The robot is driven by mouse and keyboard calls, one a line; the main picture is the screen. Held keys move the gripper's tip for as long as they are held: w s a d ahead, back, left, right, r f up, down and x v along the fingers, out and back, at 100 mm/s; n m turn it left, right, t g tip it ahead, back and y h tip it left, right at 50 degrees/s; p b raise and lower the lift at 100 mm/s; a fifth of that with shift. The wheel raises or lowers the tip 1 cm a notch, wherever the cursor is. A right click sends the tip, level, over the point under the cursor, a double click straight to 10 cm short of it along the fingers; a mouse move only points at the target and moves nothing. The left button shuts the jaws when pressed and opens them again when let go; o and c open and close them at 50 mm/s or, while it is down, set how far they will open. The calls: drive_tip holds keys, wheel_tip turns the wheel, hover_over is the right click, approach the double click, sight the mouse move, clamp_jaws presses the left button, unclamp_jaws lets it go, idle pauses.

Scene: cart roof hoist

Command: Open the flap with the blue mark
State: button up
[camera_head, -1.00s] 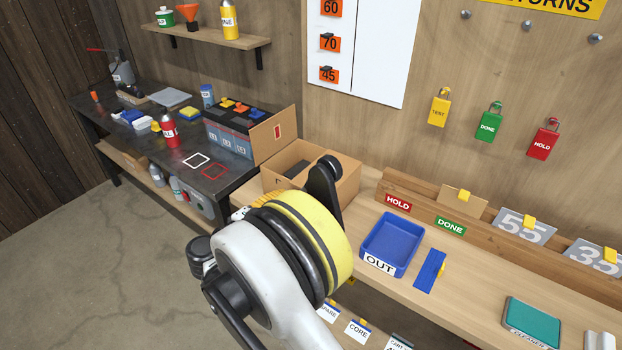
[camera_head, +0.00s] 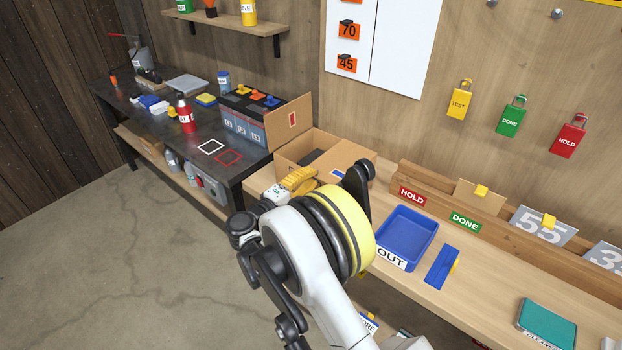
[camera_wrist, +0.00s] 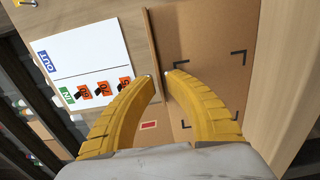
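The cardboard box (camera_head: 360,154) stands open on the light wooden bench. A blue mark (camera_head: 339,174) shows on a cardboard flap at its near side, partly behind my arm. Another upright flap with a red mark (camera_head: 292,119) is at the box's left. My gripper (camera_head: 314,174) has yellow fingers and is by the near left part of the box, just left of the blue mark. A red mark (camera_wrist: 148,126) shows behind the fingers there; I see no blue mark in that view.
A blue OUT tray (camera_head: 407,237) and a blue plate (camera_head: 442,268) lie right of my arm. The dark bench (camera_head: 180,140) at left bears bottles and a case. A brown panel (camera_wrist: 210,60) with black corner marks fills the wrist view's right.

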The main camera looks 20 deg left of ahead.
drive_tip(key=shift+c, duration=0.2)
clamp_jaws()
drive_tip(key=shift+r, duration=0.15)
drive_tip(key=s+d+r+m+b, duration=0.2)
drive_tip(key=d+r+m, duration=0.6)
drive_tip(key=m, duration=1)
drive_tip(key=shift+s+d+r+m+b, duration=0.35)
drive_tip(key=shift+s+d, duration=0.2)
drive_tip(key=shift+s, duration=0.25)
